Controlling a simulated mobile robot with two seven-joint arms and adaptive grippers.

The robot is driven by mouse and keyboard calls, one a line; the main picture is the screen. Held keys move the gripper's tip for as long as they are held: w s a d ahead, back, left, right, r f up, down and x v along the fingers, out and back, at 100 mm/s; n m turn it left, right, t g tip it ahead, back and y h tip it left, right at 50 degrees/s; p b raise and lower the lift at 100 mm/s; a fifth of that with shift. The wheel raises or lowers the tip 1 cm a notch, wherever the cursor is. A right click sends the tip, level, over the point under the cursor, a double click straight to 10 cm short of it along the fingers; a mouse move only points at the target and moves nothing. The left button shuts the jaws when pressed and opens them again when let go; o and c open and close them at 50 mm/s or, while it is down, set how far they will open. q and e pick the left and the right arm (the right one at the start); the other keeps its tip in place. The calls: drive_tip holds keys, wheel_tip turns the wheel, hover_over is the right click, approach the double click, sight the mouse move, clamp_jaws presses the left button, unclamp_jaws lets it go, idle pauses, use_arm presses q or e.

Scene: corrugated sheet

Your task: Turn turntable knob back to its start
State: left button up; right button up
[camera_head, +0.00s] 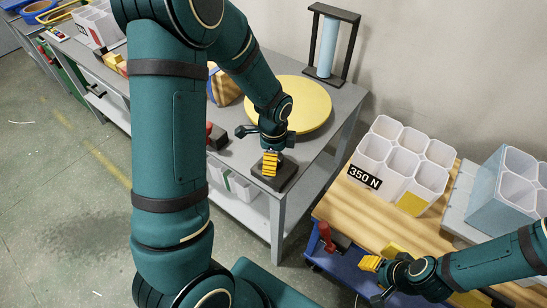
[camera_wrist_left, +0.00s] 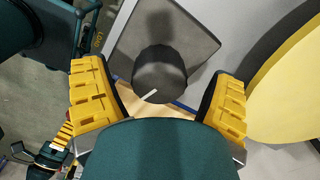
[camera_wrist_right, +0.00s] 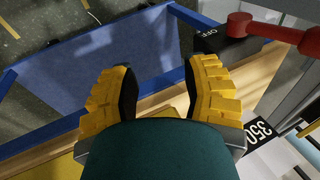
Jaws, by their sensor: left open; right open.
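The turntable knob (camera_wrist_left: 160,74) is a dark round knob with a white pointer line, on a dark square base (camera_wrist_left: 205,45). In the left wrist view it sits between the open fingers of my left gripper (camera_wrist_left: 158,100), with a gap on each side. In the head view the base (camera_head: 287,178) lies at the front corner of the grey table, and my left gripper (camera_head: 270,163) is over it, hiding most of the knob. The yellow turntable disc (camera_head: 305,108) is behind it. My right gripper (camera_head: 370,263) is open and empty by the wooden bench.
A blue cylinder in a black frame (camera_head: 328,45) stands behind the disc. A red-handled switch (camera_head: 327,235) is at the wooden bench's (camera_head: 345,205) left edge. White cell blocks (camera_head: 400,165), labelled 350 N, stand on that bench. A second red-handled device (camera_head: 215,135) is left of the knob.

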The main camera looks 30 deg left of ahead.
use_arm(q)
drive_tip(key=c, duration=1.2)
drive_tip(key=shift+n, duration=0.3)
